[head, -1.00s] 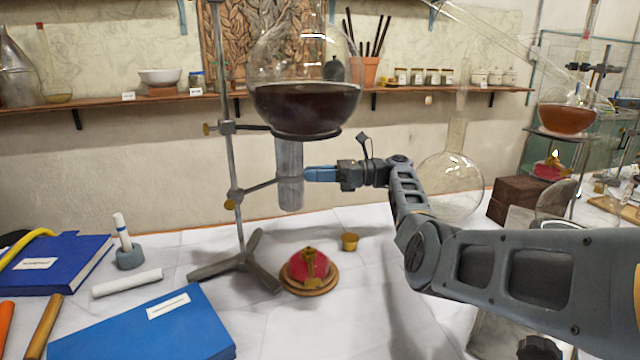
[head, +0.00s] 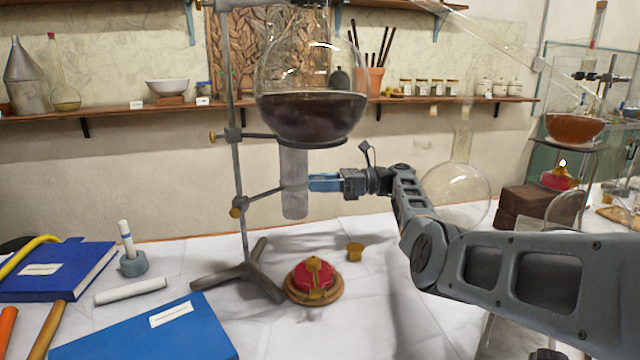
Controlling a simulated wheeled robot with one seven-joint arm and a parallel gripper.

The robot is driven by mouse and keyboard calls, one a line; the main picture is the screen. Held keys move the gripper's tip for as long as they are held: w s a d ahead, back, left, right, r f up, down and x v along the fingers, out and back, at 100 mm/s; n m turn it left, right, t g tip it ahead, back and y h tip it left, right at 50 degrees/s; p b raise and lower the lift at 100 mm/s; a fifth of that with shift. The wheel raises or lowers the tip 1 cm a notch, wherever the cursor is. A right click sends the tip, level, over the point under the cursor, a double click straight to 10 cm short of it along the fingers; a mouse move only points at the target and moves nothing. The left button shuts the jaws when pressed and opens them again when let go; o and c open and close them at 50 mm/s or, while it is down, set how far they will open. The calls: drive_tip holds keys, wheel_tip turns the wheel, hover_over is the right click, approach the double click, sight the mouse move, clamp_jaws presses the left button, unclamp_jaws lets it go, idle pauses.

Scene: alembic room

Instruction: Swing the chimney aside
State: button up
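The chimney (head: 294,190) is a clear grey upright tube. It hangs under a round flask (head: 309,118) of dark liquid, held by the lower side arm (head: 263,196) of a metal stand (head: 237,180). A red burner (head: 312,277) with a brass top sits on a round wooden base below the chimney, slightly to its right. My gripper (head: 314,182) reaches in from the right. Its blue fingertips are at the chimney's right side, at about mid-height. I cannot tell whether they touch it or how far apart they are.
A small brass cap (head: 354,252) sits on the white table right of the burner. Blue books (head: 150,335) and a white rod (head: 130,290) lie at the left. An empty round flask (head: 456,190) stands behind my arm. The table's front middle is clear.

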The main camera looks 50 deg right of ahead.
drive_tip(key=shift+r+p, duration=0.9)
wheel_tip(320, 180, up, 3)
drive_tip(key=p, duration=0.3)
drive_tip(key=s+d+r+p, duration=0.6)
drive_tip(key=s+d+p, duration=0.1)
drive_tip(key=s+p, duration=0.1)
drive_tip(key=shift+s+p, duration=0.4)
drive_tip(key=shift+s, duration=0.2)
drive_tip(key=shift+d+r, duration=0.1)
drive_tip(key=shift+d, duration=0.05)
